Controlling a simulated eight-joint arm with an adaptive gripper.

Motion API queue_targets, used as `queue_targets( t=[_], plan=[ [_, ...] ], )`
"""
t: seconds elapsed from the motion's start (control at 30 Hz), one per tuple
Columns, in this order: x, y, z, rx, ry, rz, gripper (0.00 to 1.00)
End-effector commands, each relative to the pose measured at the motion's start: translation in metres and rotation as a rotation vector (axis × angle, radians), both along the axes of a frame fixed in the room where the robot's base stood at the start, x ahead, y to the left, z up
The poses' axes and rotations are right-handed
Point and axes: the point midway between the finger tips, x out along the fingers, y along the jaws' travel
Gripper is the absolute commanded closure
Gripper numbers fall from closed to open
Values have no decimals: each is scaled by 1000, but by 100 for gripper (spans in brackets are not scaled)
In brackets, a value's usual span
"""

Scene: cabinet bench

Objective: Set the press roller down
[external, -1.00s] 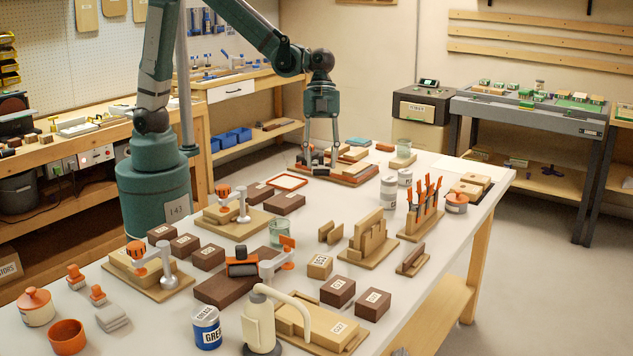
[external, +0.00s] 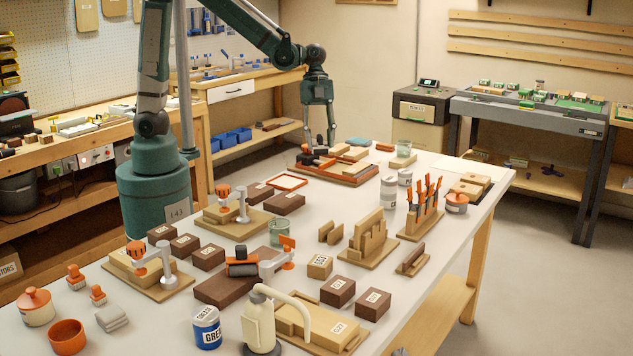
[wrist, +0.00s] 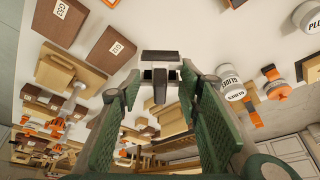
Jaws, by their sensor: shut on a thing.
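My gripper (external: 320,146) is above the far end of the bench, pointing down over a red-brown tray (external: 371,178). In the wrist view my green finger pads stand on either side of a dark bar with a grey frame and short stem, which I take to be the press roller (wrist: 160,58). It sits between the fingertips, and the gripper is shut on it. In the external view it is too small and too merged with the tray's contents to make out clearly, so its height above the tray cannot be told.
The tray holds several wooden and dark pieces. Grey cans (external: 389,188) and a rack of orange-handled tools (external: 425,208) stand nearer. An empty orange-rimmed frame (external: 287,182) lies left. Bare white bench top shows around (external: 340,205).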

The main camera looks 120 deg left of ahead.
Motion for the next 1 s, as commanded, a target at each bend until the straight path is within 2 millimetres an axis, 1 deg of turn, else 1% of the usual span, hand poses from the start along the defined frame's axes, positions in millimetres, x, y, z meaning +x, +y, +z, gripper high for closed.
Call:
queue_targets(
  t=[0.1, 0.2, 0.4, 0.5, 0.63, 1.0],
  plan=[
    [-10, 10, -1, -1, 0, 14, 80],
    [-7, 8, -15, -1, -1, 11, 80],
    [-7, 8, -37, -1, -1, 10, 80],
    [-7, 8, -45, -1, -1, 10, 80],
    [-8, 8, -50, -1, -1, 10, 80],
    [-8, 8, -51, -1, -1, 10, 80]
  ],
)
